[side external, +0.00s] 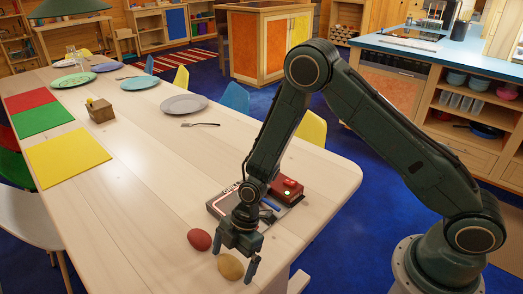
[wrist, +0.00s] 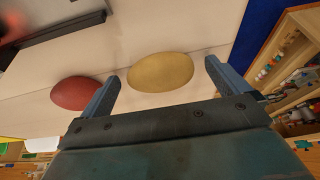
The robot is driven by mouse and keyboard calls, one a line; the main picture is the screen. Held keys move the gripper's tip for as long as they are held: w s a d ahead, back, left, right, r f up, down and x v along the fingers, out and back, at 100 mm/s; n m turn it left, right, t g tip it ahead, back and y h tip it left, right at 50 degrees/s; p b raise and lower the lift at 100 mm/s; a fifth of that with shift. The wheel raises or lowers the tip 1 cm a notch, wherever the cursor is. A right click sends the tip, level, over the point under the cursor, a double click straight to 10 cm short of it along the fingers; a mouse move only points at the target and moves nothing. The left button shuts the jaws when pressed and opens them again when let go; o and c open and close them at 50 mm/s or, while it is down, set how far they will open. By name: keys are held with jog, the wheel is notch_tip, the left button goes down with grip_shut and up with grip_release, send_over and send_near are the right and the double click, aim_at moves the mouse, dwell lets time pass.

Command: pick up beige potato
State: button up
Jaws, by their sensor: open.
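The beige potato (side external: 230,267) lies on the pale wooden table near its front edge. In the wrist view the beige potato (wrist: 160,72) sits between and just beyond my two open fingers. My gripper (side external: 238,262) is open and empty, low over the table at the potato. It also shows in the wrist view (wrist: 160,88). The fingers appear on either side of the potato, but I cannot tell whether they touch it. A red potato (side external: 199,240) lies to the left, and in the wrist view (wrist: 75,93) it is close outside the left finger.
Plates (side external: 184,104), a fork (side external: 201,125) and a small wooden box (side external: 100,110) lie farther back. Coloured mats (side external: 66,158) are on the left. The table's middle is clear.

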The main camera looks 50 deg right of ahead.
aim_at(233, 260)
dwell(0.3)
jog(key=c, duration=1.1)
jog(key=shift+o, duration=0.2)
jog(key=shift+r, duration=0.2)
notch_tip(233, 260, up, 20)
jog(key=shift+f, duration=0.15)
